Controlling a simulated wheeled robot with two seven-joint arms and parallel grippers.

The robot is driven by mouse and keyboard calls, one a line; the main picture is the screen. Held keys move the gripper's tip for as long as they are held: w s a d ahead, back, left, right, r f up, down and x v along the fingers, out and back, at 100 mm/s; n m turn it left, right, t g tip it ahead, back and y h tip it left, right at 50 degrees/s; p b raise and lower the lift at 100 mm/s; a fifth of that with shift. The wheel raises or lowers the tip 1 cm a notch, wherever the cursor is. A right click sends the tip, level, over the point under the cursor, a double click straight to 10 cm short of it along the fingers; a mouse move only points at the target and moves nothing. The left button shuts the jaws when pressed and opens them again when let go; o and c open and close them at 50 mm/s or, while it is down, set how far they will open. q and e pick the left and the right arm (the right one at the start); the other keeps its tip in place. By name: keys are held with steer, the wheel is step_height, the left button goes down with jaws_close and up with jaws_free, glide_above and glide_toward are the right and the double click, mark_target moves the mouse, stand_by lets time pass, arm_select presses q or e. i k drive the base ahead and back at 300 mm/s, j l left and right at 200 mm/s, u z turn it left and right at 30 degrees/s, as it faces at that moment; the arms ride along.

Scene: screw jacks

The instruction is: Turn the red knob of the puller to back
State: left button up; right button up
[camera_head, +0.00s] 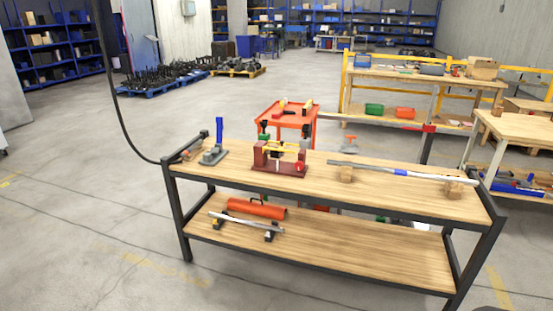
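A dark red device (279,165), which looks like the puller, stands upright on the wooden top of the near workbench, left of its middle. A yellow bar (284,146) lies across its upper part. A small bright red round part (299,167), which looks like the red knob, shows at its right end. It is too small to tell which way the knob is turned. Neither of my grippers is in view, and nothing of mine is seen touching the device.
The near workbench (400,200) also bears a grey clamp with a blue upright handle (219,130) and a long bar (390,171) on wooden blocks. An orange-red cart (288,116) stands behind. A black cable (118,105) hangs left. Floor at front left is clear.

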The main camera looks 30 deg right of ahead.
mark_target(299, 165)
steer(key=z, duration=0.45)
steer(key=i+l+z, duration=0.1)
steer(key=z, duration=0.3)
steer(key=i+l+z, duration=0.15)
steer(key=z, duration=0.2)
steer(key=i+l+z, duration=0.15)
steer(key=z, duration=0.25)
steer(key=l, duration=0.1)
